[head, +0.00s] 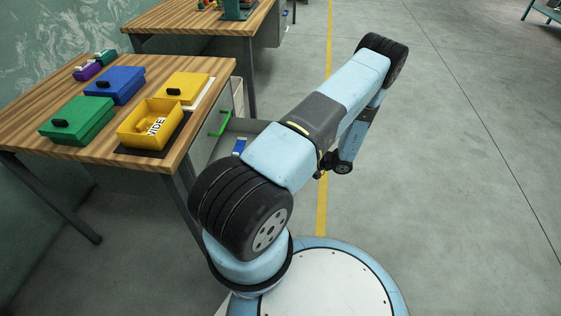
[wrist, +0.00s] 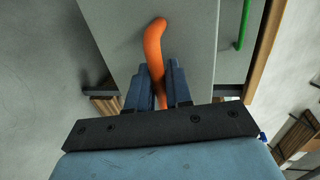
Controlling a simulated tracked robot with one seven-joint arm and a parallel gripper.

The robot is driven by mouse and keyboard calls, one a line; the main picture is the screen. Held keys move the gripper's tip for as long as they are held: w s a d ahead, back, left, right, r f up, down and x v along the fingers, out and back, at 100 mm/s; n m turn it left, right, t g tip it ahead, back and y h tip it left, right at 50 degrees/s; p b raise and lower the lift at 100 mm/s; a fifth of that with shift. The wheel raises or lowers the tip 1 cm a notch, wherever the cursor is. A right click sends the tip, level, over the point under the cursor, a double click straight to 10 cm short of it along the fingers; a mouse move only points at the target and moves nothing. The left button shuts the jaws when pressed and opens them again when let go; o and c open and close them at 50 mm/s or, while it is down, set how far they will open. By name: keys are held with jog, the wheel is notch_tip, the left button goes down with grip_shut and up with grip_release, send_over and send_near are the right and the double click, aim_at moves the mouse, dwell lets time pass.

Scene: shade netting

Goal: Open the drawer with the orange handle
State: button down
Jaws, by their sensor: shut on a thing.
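In the wrist view, the orange handle (wrist: 153,42) is a curved bar on a plain grey drawer front (wrist: 195,40). My gripper (wrist: 157,68) is shut on it, one dark blue finger on each side. In the head view, a grey drawer (head: 246,126) stands pulled out from the cabinet under the wooden table, with a small blue and white thing (head: 240,146) in it. My arm hides the drawer's front, the orange handle and most of my gripper there.
A green handle (head: 220,123) is on the cabinet beside the pulled-out drawer; it also shows in the wrist view (wrist: 243,25). The wooden table (head: 40,115) holds several coloured boxes, including an open yellow one (head: 130,131). The floor to the right is clear.

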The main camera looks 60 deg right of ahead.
jog(key=shift+s+f, duration=0.2)
jog(key=shift+s, duration=0.3)
jog(key=c, duration=1.2)
grip_release()
jog(key=shift+d, duration=0.1)
jog(key=shift+r, duration=0.1)
jog(key=v, duration=1.3)
jog(key=shift+s+d, duration=0.25)
